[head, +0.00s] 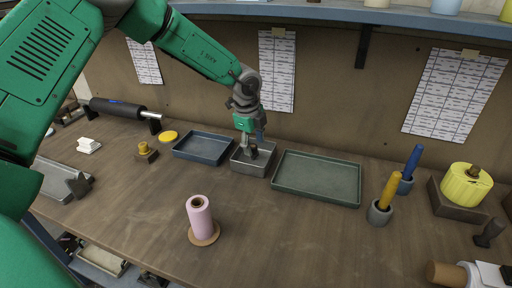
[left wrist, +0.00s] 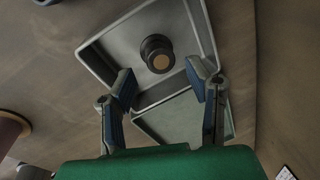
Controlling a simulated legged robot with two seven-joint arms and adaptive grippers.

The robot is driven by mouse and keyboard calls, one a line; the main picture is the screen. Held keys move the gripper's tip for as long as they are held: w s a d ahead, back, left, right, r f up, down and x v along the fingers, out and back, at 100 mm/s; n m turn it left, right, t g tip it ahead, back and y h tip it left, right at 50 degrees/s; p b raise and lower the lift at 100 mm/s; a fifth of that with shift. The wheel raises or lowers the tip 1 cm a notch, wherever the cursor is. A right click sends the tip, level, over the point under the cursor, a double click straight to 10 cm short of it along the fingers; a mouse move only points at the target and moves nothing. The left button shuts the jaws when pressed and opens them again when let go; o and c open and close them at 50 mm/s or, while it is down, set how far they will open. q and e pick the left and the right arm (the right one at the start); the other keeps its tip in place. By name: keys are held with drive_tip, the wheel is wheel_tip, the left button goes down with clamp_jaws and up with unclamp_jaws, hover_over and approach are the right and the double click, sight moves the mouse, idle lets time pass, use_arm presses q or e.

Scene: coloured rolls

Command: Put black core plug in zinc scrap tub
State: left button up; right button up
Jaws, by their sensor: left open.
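The zinc scrap tub (head: 240,168) is a small grey metal tray in the middle of the bench; its floor and walls fill the upper part of the left wrist view (left wrist: 103,62). The black core plug (left wrist: 157,53) is a short dark cylinder with a brown end face, seen within the tub's outline. My left gripper (head: 249,151) points down over the tub. In the left wrist view its two fingers (left wrist: 163,85) are spread apart, with the plug beyond their tips and clear of both. I cannot tell whether the plug touches the tub floor. My right gripper is out of view.
A blue tray (head: 203,148) stands left of the tub and a green tray (head: 317,179) close on its right. A pink roll (head: 200,218) stands upright in front. Blue (head: 411,164) and yellow (head: 389,191) handled tools stand at right, near a yellow roll (head: 466,184).

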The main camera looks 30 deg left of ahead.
use_arm(q)
wheel_tip(320, 180, up, 10)
drive_tip(key=s, duration=0.2)
drive_tip(key=shift+a, duration=0.2)
drive_tip(key=shift+a, duration=0.25)
